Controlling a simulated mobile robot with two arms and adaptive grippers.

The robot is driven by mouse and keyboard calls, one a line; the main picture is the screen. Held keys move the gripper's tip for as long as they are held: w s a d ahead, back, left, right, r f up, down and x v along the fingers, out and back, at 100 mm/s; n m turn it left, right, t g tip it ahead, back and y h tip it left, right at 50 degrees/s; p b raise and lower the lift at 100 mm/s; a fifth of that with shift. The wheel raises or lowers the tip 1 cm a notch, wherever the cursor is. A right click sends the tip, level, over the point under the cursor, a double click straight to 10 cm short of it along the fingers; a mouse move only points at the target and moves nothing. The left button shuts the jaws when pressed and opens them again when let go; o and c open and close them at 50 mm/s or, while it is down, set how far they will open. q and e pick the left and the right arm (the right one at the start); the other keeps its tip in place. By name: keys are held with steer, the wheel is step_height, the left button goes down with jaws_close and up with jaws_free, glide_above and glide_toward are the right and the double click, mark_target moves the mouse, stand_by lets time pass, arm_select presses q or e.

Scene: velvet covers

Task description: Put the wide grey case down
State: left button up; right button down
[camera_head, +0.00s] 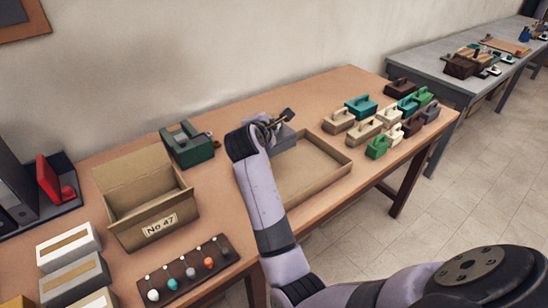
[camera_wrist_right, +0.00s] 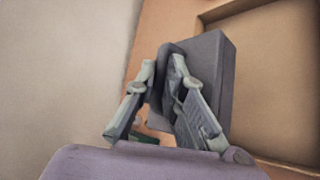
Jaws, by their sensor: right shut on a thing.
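The wide grey case (camera_head: 287,139) is at the back left corner of a shallow open tray (camera_head: 318,190) on the table. My right gripper (camera_head: 272,122) is shut on the case and partly hides it in the head view. In the right wrist view, the fingers (camera_wrist_right: 168,72) close around the handle of the case (camera_wrist_right: 207,62), whose dark grey body shows behind them. The case overlaps the tray's rim in the picture; I cannot tell whether it touches the tray or the table. My left gripper is not in view.
Several small handled cases (camera_head: 361,107) in cream, green, teal and brown stand right of the tray. A green device (camera_head: 187,145) and an open box marked No 47 (camera_head: 150,190) are to the left. A dark rack (camera_head: 190,270) with coloured knobs lies in front. The tray's visible floor is bare.

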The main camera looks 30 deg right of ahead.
mark_target(271, 157)
step_height(271, 157, down, 5)
steer(key=shift+w+d+f, duration=0.1)
steer(key=shift+d, duration=0.05)
step_height(271, 157, down, 3)
steer(key=shift+f, duration=0.2)
step_height(271, 157, down, 4)
steer(key=shift+r+b, duration=0.2)
steer(key=shift+b, duration=0.1)
steer(key=shift+f, duration=0.15)
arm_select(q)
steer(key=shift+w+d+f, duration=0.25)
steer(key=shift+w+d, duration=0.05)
arm_select(e)
steer(key=c, duration=1.7)
jaws_free()
steer(key=shift+f, duration=0.1)
steer(key=shift+o, duration=0.2)
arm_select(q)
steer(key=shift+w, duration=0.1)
